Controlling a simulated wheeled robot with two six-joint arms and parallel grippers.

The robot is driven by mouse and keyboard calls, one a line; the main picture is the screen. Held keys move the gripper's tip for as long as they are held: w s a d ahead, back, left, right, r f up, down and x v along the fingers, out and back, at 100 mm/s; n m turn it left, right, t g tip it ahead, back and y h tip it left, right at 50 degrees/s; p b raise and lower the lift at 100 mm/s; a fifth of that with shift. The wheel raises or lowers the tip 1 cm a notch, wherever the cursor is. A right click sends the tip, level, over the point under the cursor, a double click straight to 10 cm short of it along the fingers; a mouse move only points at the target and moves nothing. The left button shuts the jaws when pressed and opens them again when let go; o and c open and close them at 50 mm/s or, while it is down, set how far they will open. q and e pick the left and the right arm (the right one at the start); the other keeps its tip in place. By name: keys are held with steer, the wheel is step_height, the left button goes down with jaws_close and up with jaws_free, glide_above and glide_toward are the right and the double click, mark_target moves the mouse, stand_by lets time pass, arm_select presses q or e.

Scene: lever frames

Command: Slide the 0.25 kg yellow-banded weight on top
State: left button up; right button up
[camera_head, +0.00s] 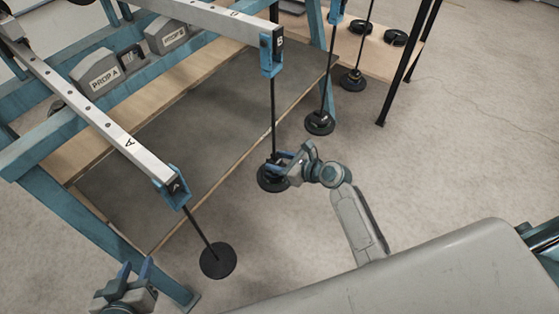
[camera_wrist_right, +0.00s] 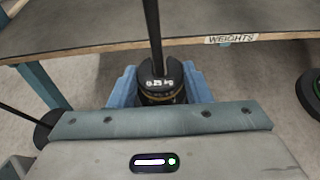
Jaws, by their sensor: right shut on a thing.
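The yellow-banded weight (camera_wrist_right: 161,84) is a small black cylinder with a pale mark that looks like 0.25 kg. It sits between the blue fingers of my right gripper (camera_wrist_right: 160,92), which is shut on it. The black rod of hanger B (camera_wrist_right: 153,30) runs down to the weight; whether it is fully in the slot is hidden. In the head view my right gripper (camera_head: 281,160) is at the rod, just above the dark round base (camera_head: 270,182) of hanger B. My left gripper (camera_head: 134,270) is open and empty at the lower left.
Lever A (camera_head: 105,125) carries a hanger with a bare black disc (camera_head: 217,260). Two more hangers (camera_head: 320,123) hang to the right. Loose black discs (camera_head: 395,37) lie on the wooden shelf behind. A shelf edge labelled WEIGHTS (camera_wrist_right: 231,39) crosses behind the rod. Blocks PROP A (camera_head: 95,72) and PROP B stand left.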

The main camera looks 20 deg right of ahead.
steer(key=shift+f, duration=0.4)
stand_by(0.4)
steer(key=o, duration=1)
steer(key=shift+o, duration=0.2)
steer(key=shift+p+v, duration=1.1)
steer(key=shift+v, duration=0.1)
steer(key=p+v, duration=0.3)
steer(key=v, duration=0.1)
steer(key=shift+s+d+r, duration=0.1)
steer(key=shift+s+d, duration=0.1)
